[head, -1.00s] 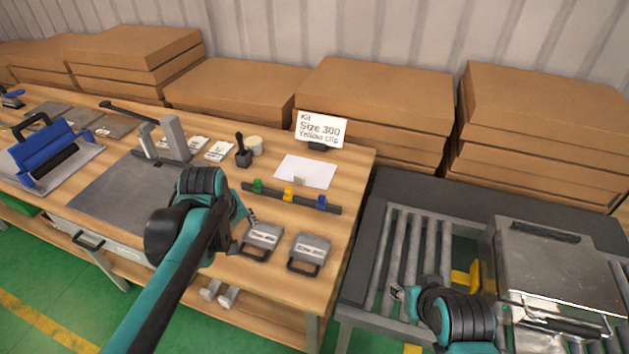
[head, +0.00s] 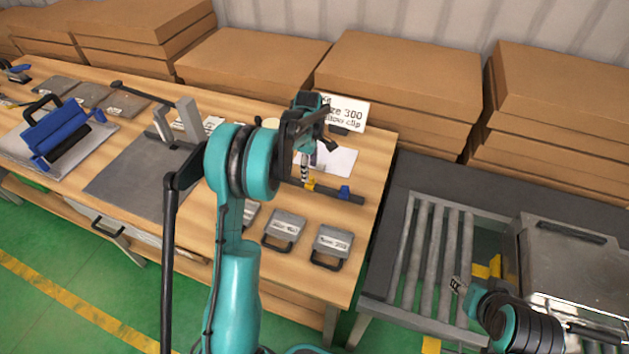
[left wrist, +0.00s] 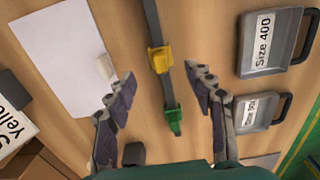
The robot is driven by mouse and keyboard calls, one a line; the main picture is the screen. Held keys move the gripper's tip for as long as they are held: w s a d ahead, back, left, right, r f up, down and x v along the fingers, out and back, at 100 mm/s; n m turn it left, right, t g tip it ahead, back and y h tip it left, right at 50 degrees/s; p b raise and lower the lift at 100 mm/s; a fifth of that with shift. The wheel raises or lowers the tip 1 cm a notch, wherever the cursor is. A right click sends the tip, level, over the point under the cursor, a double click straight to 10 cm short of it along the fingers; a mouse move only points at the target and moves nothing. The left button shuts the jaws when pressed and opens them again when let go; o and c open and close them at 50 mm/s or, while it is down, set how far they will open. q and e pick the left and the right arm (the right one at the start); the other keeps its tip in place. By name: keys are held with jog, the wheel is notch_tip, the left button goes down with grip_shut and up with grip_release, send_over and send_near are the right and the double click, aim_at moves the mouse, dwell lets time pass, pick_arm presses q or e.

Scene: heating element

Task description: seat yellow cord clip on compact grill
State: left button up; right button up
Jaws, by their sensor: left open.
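The yellow cord clip (head: 309,184) sits on a dark strip on the wooden table. In the left wrist view the yellow clip (left wrist: 160,59) lies between and slightly beyond my spread fingertips, untouched. My left gripper (head: 305,172) points down above the strip, open and empty; its fingers also show in the left wrist view (left wrist: 160,76). The compact grill seems to be the shiny metal box (head: 570,262) on the roller conveyor at right. My right gripper (head: 458,285) is left of that box; its jaws are too small to read.
A blue clip (head: 345,192) and a green clip (left wrist: 174,120) share the strip. Labelled plates with handles (head: 331,246) lie in front. A white sheet (left wrist: 65,55) and a sign reading Size 300, yellow clip (head: 342,111) are behind.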

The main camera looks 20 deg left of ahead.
aim_at(311, 177)
pick_arm(q)
jog(key=f+b, duration=0.1)
jog(key=f, duration=0.1)
jog(key=f+b, duration=0.1)
jog(key=f, duration=0.2)
jog(key=shift+s+d+f, duration=0.1)
jog(key=shift+d+f, duration=0.1)
jog(key=shift+f, duration=0.15)
jog(key=shift+r, duration=0.1)
jog(key=shift+c, duration=0.5)
jog(key=c, duration=0.8)
